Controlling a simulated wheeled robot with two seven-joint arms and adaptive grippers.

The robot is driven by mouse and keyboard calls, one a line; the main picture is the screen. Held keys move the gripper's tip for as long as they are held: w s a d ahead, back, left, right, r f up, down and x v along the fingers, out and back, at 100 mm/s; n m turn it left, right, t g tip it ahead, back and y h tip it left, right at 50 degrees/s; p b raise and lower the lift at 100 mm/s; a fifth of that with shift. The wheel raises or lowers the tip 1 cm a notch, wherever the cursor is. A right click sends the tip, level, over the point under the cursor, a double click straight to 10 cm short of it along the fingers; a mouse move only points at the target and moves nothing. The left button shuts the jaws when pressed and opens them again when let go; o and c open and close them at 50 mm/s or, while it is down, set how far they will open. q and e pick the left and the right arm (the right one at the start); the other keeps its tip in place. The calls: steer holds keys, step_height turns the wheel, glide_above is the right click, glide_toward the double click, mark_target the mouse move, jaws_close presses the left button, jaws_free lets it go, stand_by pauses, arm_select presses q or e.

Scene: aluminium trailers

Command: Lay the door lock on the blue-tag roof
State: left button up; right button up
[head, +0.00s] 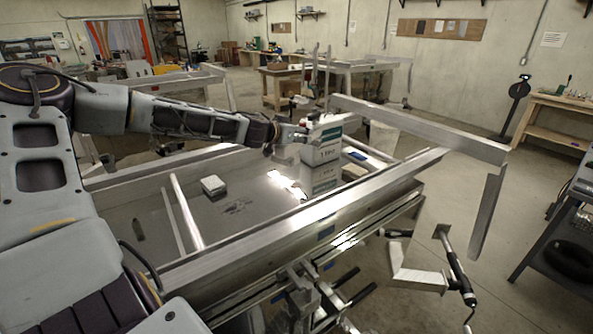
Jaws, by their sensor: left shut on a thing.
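My left gripper (300,136) reaches in from the left over the trailer. It is shut on a white box with a green band (321,151). The box is upright, and its reflection shows directly beneath it on the shiny sheet; I cannot tell whether it touches. I cannot make out which of these, if either, is the door lock. The shiny aluminium roof panel (235,215) lies inside a metal frame. A blue tag (355,154) shows on it just right of the box. My right gripper is out of view.
A raised frame rail (420,128) crosses behind the panel, and the near rail (310,217) edges its front. A black-handled jack (455,265) stands in front at right. Workbenches (560,122) line the right and back. Bare panel lies around the small white block.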

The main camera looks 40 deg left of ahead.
arm_select(q)
step_height(320, 180, down, 9)
steer(key=shift+b, duration=0.3)
steer(key=shift+f, duration=0.1)
stand_by(0.4)
steer(key=c, duration=0.4)
steer(key=shift+f+b, duration=0.3)
steer(key=shift+f, duration=1.85)
jaws_close()
steer(key=o, duration=0.9)
jaws_free()
steer(key=shift+s+f, duration=0.1)
steer(key=shift+f, duration=0.05)
steer(key=o, duration=1.1)
